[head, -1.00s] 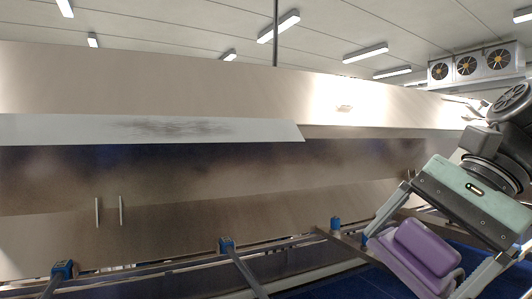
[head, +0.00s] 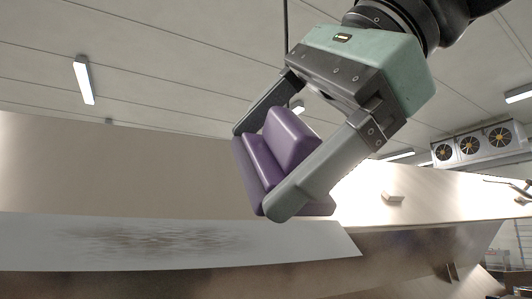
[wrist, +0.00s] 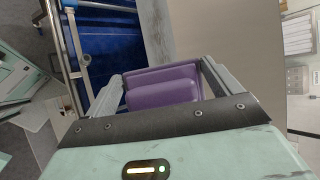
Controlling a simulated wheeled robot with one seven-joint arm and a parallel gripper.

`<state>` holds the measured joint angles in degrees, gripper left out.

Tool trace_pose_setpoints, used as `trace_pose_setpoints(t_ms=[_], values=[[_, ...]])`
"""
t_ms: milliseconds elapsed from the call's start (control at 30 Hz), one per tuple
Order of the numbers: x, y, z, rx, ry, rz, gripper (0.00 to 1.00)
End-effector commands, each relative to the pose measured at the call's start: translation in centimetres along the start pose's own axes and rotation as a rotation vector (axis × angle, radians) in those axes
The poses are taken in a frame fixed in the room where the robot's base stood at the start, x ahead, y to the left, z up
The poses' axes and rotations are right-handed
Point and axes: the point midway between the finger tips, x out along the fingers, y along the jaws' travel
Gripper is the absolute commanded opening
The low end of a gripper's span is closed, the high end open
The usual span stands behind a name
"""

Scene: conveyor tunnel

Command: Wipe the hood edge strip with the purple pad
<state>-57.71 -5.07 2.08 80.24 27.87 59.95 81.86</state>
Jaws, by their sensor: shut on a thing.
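The hood edge strip (head: 300,243) is a pale band along the hood at the lower left of the head view. A brownish-grey smudge (head: 150,243) of streaks covers much of its visible length. My gripper (head: 262,172) is shut on the purple pad (head: 289,142), which has a raised block on a wider base. The gripper holds the pad in the air, above and apart from the strip's right end in the picture. In the wrist view the purple pad (wrist: 162,86) sits between the two grey fingers.
The metal hood (head: 120,165) rises behind the strip. A small pale block (head: 393,197) shows on the hood at right. A fan unit (head: 473,145) hangs at the far right. The wrist view shows a blue belt (wrist: 108,35) with rails beside it.

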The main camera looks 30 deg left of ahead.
Motion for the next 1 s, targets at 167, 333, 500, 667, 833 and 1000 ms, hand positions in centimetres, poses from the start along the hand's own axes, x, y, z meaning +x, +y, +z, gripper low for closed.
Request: trace_pose_setpoints(t_ms=[167, 333, 500, 667, 833, 1000], values=[[0.7, 0.1, -0.3, 0.0, 0.0, -0.001, 0.63], [1.9, 0.1, -1.1, 0.0, 0.0, 0.0, 0.63], [3.5, 0.2, -2.0, 0.0, 0.001, 0.001, 0.63], [4.7, 0.1, -2.7, 0.0, 0.001, 0.001, 0.63], [5.2, 0.0, -3.0, -0.001, 0.001, -0.001, 0.63], [5.2, 0.0, -3.0, -0.001, 0.001, -0.001, 0.63]])
